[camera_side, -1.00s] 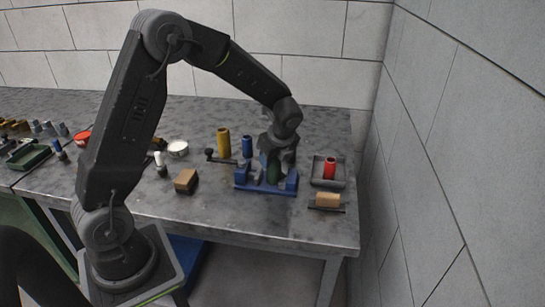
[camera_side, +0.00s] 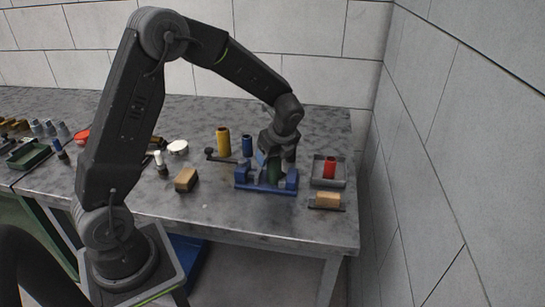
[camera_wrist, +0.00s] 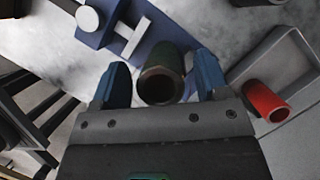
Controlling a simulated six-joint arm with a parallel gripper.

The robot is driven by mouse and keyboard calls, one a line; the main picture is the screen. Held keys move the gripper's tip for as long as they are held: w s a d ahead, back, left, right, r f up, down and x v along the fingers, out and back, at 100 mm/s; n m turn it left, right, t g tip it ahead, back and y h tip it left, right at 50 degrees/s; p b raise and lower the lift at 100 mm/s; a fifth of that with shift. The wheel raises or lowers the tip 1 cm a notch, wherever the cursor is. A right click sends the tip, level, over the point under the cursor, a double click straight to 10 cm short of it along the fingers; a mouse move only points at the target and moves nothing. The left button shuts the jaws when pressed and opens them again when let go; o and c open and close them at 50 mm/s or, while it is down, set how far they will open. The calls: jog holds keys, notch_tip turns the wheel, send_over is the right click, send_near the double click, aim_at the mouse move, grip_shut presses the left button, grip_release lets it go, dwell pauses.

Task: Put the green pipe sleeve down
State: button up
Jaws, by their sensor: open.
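The green pipe sleeve (camera_side: 276,171) stands at the blue vise (camera_side: 265,188), directly below my gripper (camera_side: 275,158). In the wrist view the sleeve (camera_wrist: 160,82) is a dark green hollow tube seen from its open end. It lies between the two blue fingers of my gripper (camera_wrist: 160,84), with a visible gap on both sides. My gripper is open around the sleeve. Part of the blue vise (camera_wrist: 122,35) shows behind it in the wrist view. The sleeve's lower end and what it rests on are hidden.
A tan block (camera_side: 328,200) lies in front of that tray. Another tan block (camera_side: 186,179) lies farther left.

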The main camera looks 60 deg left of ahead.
jog(key=v, duration=1.1)
jog(key=s+d+r+n+t+h, duration=0.2)
jog(key=s+d+n, duration=0.3)
jog(key=s+n, duration=0.4)
jog(key=s+d+r+n+t+h, duration=0.2)
jog(key=s+d+r+n+t, duration=0.1)
jog(key=s+n, duration=0.6)
jog(key=s+d, duration=0.1)
jog(key=s, duration=0.3)
jog(key=shift+d+r+t, duration=0.3)
jog(key=shift+d+r, duration=0.05)
jog(key=shift+d, duration=0.05)
